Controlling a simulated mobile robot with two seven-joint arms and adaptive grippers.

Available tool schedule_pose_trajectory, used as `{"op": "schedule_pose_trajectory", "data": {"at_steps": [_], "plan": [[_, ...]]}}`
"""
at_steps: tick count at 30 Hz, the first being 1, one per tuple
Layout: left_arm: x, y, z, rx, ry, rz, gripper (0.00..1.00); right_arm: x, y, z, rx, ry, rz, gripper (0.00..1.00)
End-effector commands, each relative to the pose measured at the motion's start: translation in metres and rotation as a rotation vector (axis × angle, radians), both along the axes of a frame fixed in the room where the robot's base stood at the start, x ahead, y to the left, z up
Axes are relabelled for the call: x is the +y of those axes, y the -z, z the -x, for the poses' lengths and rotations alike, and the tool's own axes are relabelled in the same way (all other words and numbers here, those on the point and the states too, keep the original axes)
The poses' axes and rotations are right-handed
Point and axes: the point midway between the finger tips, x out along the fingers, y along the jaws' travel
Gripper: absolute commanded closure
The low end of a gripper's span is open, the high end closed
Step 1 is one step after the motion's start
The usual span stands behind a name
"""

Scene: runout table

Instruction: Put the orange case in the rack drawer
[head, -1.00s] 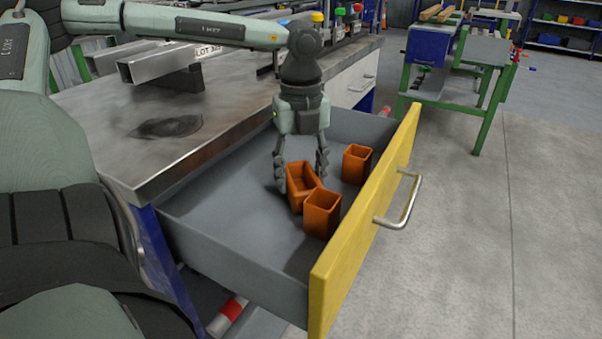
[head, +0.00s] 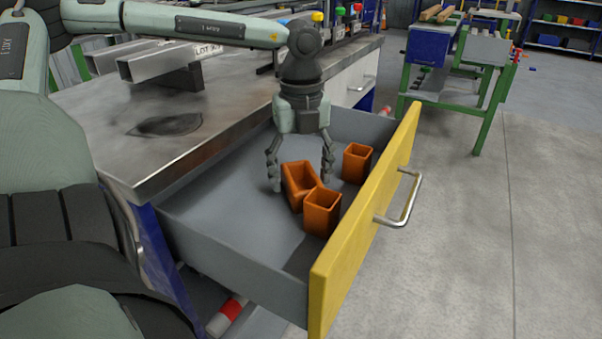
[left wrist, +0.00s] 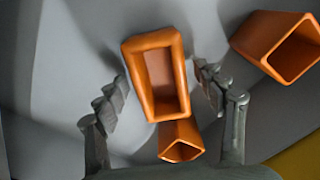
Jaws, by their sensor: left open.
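Several orange open-topped cases are in the pulled-out drawer (head: 225,225) with the yellow front. The middle case (head: 297,181) is tilted and leans by the front case (head: 322,212); a third case (head: 357,163) stands apart near the yellow front. My left gripper (head: 301,180) is open above the middle case, its fingers spread to either side. In the left wrist view the middle case (left wrist: 158,75) lies between the open fingers, with another case (left wrist: 181,141) close below it and one (left wrist: 272,42) at upper right. My right gripper is not in view.
The grey metal worktop (head: 120,120) stands above and left of the drawer, with steel profiles (head: 150,62) on it. The drawer's yellow front (head: 365,220) has a metal handle (head: 408,200). The drawer floor to the left is clear.

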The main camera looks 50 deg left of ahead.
Motion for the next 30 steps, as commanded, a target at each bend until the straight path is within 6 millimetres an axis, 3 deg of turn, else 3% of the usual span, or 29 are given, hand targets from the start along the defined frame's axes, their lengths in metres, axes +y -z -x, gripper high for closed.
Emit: {"op": "schedule_pose_trajectory", "data": {"at_steps": [5, 15, 21, 30], "plan": [[0.000, -0.006, 0.000, 0.000, 0.000, 0.000, 0.30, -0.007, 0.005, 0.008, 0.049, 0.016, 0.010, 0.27], [0.000, -0.080, -0.001, -0.004, 0.000, -0.004, 0.30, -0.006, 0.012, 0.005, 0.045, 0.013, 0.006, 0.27], [0.000, -0.112, -0.001, -0.001, 0.001, -0.002, 0.30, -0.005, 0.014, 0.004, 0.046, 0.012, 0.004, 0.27], [0.000, -0.123, 0.000, 0.001, 0.001, 0.000, 0.30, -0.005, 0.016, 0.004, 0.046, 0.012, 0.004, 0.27]]}}
